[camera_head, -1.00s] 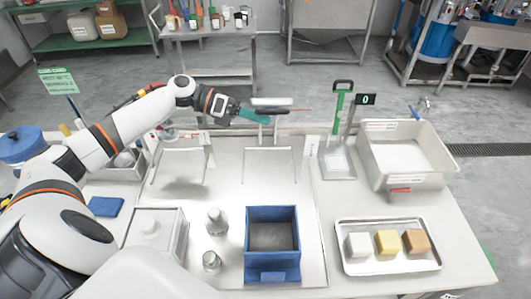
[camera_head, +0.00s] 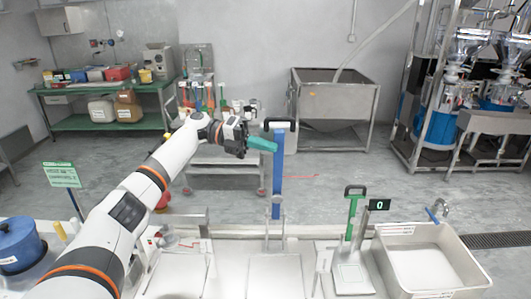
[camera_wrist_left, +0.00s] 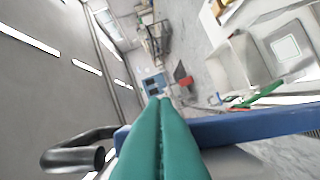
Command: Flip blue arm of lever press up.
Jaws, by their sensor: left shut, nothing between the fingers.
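The blue arm (camera_head: 278,178) of the lever press stands upright behind the worktop's back edge in the head view. Its black handle (camera_head: 280,124) is at its top. My left gripper (camera_head: 262,146) has teal fingers, shut and empty, and its tips are at the blue arm's upper part, just below the handle. In the left wrist view the shut fingers (camera_wrist_left: 160,105) lie in front of the blue arm (camera_wrist_left: 250,127), with the black handle (camera_wrist_left: 75,155) to their left. I cannot tell whether they touch the arm. My right gripper is not in view.
A green lever (camera_head: 355,216) with a dark handle stands to the right, beside a display (camera_head: 379,204) reading 0. A metal basin (camera_head: 425,262) is at the right end. A blue pot (camera_head: 20,242) and green sign (camera_head: 62,175) are at the left.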

